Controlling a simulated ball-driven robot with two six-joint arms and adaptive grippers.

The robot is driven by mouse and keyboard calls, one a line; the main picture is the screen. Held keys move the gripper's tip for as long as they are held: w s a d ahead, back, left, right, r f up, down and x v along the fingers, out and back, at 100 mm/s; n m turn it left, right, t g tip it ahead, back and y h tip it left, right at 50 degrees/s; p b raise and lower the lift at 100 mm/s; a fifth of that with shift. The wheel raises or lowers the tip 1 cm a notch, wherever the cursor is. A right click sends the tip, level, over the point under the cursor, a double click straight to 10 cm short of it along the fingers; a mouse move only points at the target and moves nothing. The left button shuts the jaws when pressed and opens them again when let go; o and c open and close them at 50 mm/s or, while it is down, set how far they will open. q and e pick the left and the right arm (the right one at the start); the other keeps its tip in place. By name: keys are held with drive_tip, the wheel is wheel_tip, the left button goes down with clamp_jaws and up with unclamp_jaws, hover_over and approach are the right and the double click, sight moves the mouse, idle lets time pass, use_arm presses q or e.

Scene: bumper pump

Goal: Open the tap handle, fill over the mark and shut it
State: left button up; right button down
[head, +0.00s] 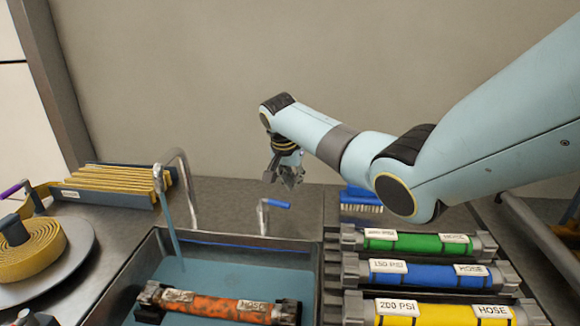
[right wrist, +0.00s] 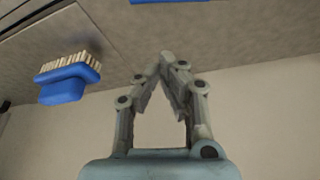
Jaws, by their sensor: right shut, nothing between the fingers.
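The tap's curved metal spout (head: 172,158) stands at the back left of the sink (head: 112,283), and a pale blue stream (head: 170,222) runs from it into the water (head: 225,276). The tap handle (head: 277,204) has a blue lever on a thin metal post behind the sink. My right gripper (head: 287,178) is above and just behind the handle, apart from it. In the right wrist view its fingertips (right wrist: 166,60) meet with nothing between them. A blue piece, perhaps the lever, is cut off at that view's top edge. My left gripper is not in view.
An orange hose (head: 212,307) lies in the sink. Green (head: 415,243), blue (head: 430,274) and yellow (head: 435,313) hoses lie on a rack at right. A blue brush (head: 360,201) is right of the handle. A yellow coil (head: 30,250) and yellow slats (head: 112,183) are at left.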

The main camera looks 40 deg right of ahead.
drive_tip(key=a, duration=0.1)
drive_tip(key=s+a+p, duration=0.1)
drive_tip(key=shift+a, duration=0.35)
drive_tip(key=shift+s+a+f, duration=0.1)
drive_tip(key=shift+s+a, duration=0.15)
drive_tip(key=shift+a, duration=0.1)
drive_tip(key=shift+a+f, duration=0.15)
use_arm(q)
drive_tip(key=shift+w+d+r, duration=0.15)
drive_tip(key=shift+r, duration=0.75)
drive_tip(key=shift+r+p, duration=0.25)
drive_tip(key=shift+p, duration=0.1)
use_arm(e)
drive_tip(key=shift+s+a, duration=0.1)
drive_tip(key=shift+s, duration=0.05)
